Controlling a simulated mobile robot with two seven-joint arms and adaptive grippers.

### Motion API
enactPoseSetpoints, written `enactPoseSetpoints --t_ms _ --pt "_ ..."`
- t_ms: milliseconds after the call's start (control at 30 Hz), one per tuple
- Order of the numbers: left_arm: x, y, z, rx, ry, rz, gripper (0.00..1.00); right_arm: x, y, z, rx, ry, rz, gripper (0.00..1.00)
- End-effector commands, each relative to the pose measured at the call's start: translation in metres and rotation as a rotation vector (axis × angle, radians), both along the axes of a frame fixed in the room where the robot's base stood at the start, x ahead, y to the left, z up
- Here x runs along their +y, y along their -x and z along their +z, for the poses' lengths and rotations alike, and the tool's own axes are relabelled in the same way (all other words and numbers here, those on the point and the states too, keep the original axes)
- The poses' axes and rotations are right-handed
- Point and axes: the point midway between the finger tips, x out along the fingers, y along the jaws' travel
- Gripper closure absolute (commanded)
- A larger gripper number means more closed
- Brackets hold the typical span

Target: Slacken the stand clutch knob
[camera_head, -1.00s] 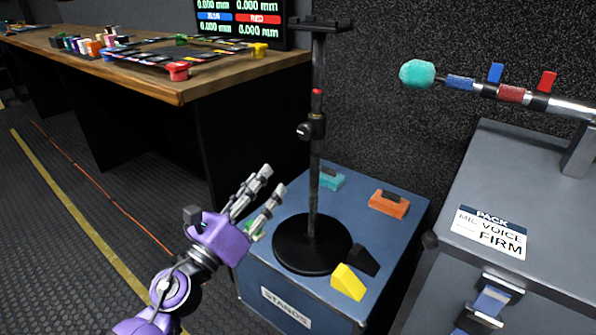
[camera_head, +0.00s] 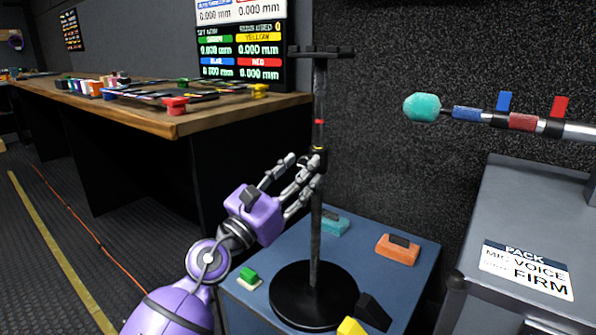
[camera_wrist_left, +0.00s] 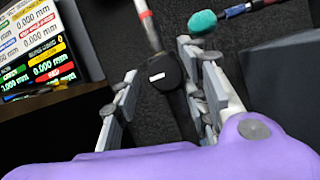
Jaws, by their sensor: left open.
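The black stand (camera_head: 316,240) stands upright on its round base on a blue case. Its clutch knob (camera_wrist_left: 165,72) is black and round with a white mark. In the left wrist view it lies between the spread fingers, just beyond or level with their tips; exact depth is unclear. In the head view, my left gripper (camera_head: 306,170) is open at the clutch collar (camera_head: 319,150), and its fingers partly hide the knob. I cannot tell whether any finger touches it. My right gripper is not in view.
On the blue case (camera_head: 262,318) lie teal (camera_head: 333,224), orange (camera_head: 397,250), green (camera_head: 248,275), black (camera_head: 373,312) and yellow (camera_head: 351,327) pieces. A wooden table (camera_head: 170,121) stands at left. A grey case (camera_head: 520,215) and a microphone boom (camera_head: 470,113) are at right.

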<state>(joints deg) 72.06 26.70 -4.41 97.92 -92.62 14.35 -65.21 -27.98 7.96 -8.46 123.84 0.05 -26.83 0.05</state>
Motion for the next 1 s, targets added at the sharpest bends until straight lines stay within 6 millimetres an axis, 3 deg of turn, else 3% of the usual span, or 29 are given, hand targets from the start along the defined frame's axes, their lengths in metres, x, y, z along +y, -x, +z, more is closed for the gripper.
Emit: enactPoseSetpoints --t_ms 267,567,1000 --pt "-0.001 -0.001 0.001 0.001 0.001 0.0 0.59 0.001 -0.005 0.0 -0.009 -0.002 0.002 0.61" --pt "0.0 -0.002 0.001 0.0 0.001 0.002 0.99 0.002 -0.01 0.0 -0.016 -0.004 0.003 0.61" --pt "0.002 -0.002 0.005 0.058 0.086 0.007 0.99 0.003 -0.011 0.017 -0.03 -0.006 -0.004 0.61"
